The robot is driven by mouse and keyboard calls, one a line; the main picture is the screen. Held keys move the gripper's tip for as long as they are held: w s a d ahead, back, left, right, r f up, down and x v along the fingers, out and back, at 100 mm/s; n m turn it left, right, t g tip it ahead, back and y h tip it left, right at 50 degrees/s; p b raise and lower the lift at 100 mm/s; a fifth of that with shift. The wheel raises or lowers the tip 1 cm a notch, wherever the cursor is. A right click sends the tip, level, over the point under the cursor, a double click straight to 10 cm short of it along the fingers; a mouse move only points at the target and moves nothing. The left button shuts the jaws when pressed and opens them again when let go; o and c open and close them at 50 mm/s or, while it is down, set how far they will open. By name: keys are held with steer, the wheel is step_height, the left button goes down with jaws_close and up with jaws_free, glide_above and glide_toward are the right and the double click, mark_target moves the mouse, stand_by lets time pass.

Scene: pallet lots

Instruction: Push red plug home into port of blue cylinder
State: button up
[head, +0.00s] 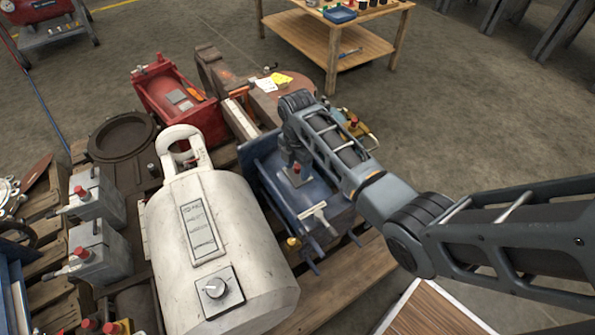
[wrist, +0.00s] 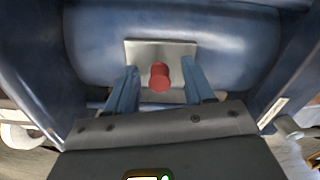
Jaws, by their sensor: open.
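The blue cylinder (head: 278,190) lies on the pallet right of a large white cylinder, and its blue body (wrist: 225,45) fills the upper wrist view. The red plug (wrist: 159,77) stands over a pale square plate (wrist: 140,52) on the cylinder; it also shows in the head view (head: 297,168). My gripper (wrist: 159,68) is open, with one blue-grey finger on each side of the plug and a visible gap to each. How deep the plug sits in the port cannot be told. In the head view my wrist partly hides the gripper (head: 295,165).
The white cylinder (head: 215,255) with a loop handle stands close on the left. Grey boxes with red knobs (head: 98,245) are farther left. A red machine (head: 172,92) is behind. A wooden table (head: 335,40) stands at the back; open floor lies to the right.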

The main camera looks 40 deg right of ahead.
steer(key=shift+c, duration=0.4)
jaws_close()
steer(key=shift+r, duration=0.1)
steer(key=shift+r+p, duration=0.4)
steer(key=shift+r, duration=0.15)
steer(key=r+p, duration=0.2)
steer(key=r, duration=0.1)
steer(key=shift+s+d+r, duration=0.1)
steer(key=shift+s+r, duration=0.2)
steer(key=shift+s, duration=0.05)
steer(key=s+d+r+p, duration=0.3)
steer(key=s+r, duration=0.3)
steer(key=s, duration=0.4)
steer(key=shift+s+d+p, duration=0.15)
steer(key=shift+d+p, duration=0.1)
steer(key=shift+p, duration=0.3)
steer(key=shift+r, duration=0.1)
